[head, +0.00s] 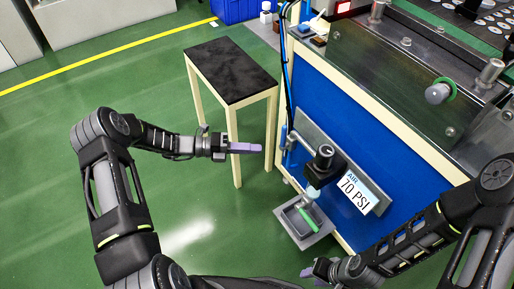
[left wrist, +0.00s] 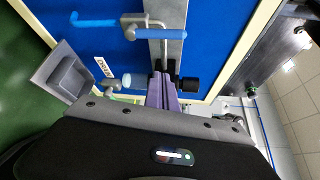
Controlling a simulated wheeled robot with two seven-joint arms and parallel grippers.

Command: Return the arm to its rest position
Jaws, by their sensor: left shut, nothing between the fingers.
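My left gripper (head: 246,148) is at the middle left of the head view, its purple fingers pointing right in front of the small black-topped table. Its purple fingers (left wrist: 161,90) are together and empty in the left wrist view. The fingers are apart from the blue machine panel. My right gripper (head: 320,268) is low at the bottom centre of the head view, below the grey tray; its fingers are too small to tell their opening.
A black-topped table (head: 236,70) stands behind my left gripper. The blue machine (head: 340,112) carries a black regulator (head: 322,158) and a "70 PSI" sign (head: 357,192). Green floor at left is clear.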

